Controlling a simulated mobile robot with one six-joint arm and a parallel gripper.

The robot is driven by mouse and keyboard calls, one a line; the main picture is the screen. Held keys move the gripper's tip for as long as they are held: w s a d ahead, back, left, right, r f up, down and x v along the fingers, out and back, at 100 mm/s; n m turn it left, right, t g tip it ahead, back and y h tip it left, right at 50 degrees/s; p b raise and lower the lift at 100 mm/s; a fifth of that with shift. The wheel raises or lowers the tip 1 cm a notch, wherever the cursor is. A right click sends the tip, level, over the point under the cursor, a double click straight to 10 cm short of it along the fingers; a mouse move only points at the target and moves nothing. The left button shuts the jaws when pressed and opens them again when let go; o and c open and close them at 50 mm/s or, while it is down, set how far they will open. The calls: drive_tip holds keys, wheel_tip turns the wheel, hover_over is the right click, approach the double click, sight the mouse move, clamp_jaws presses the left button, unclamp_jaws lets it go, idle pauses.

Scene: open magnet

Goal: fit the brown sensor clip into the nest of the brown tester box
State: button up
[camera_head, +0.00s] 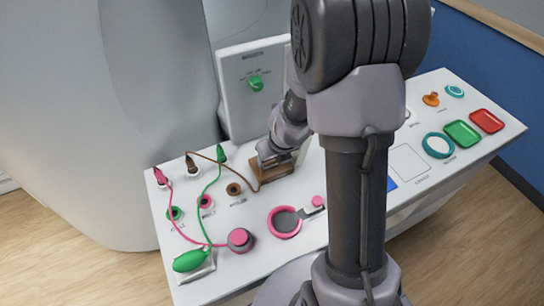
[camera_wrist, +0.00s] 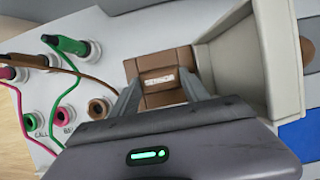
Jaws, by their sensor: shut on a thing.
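The brown tester box (camera_head: 272,171) sits on the white table below the upright panel. In the wrist view brown surfaces of the box (camera_wrist: 142,66) show ahead of my fingers, with a pale label reading SENSOR. My gripper (camera_head: 268,157) is low over the box; in the wrist view my gripper (camera_wrist: 162,92) has its two fingers on either side of brown material. It is shut on the brown sensor clip (camera_wrist: 163,97). Clip and box look alike in colour, so I cannot tell whether the clip is seated in the nest or above it. In the head view my gripper hides the clip.
A brown cable (camera_head: 245,172) runs from a brown plug (camera_head: 192,165) towards the box. Green and pink cables lie left. An upright panel (camera_head: 252,90) with a green knob stands behind. A beige, box-like object (camera_wrist: 285,65) stands close right of my fingers.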

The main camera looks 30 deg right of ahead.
drive_tip(key=shift+f, duration=0.25)
drive_tip(key=o, duration=1.4)
drive_tip(key=shift+o, duration=0.2)
drive_tip(key=shift+r, duration=0.1)
drive_tip(key=p+v, duration=1.2)
drive_tip(key=v, duration=0.5)
drive_tip(key=s+a+r+n+t+y+b, duration=0.1)
drive_tip(key=a+r+n+b, duration=0.2)
drive_tip(key=a+n, duration=0.3)
drive_tip(key=s+a+r+n+t+y+b, duration=0.1)
drive_tip(key=a+r+n+b, duration=0.25)
drive_tip(key=n, duration=0.45)
drive_tip(key=s+a+n+b, duration=0.2)
drive_tip(key=s+n, duration=0.4)
drive_tip(key=n, duration=0.3)
drive_tip(key=s+a+r+n+b, duration=0.1)
drive_tip(key=s+a+n+b, duration=0.1)
drive_tip(key=s+n+b, duration=0.2)
drive_tip(key=s+n, duration=0.2)
drive_tip(key=n, duration=0.2)
drive_tip(key=shift+s+r+n+g, duration=0.15)
drive_tip(key=shift+n+g, duration=0.15)
drive_tip(key=shift+n, duration=0.1)
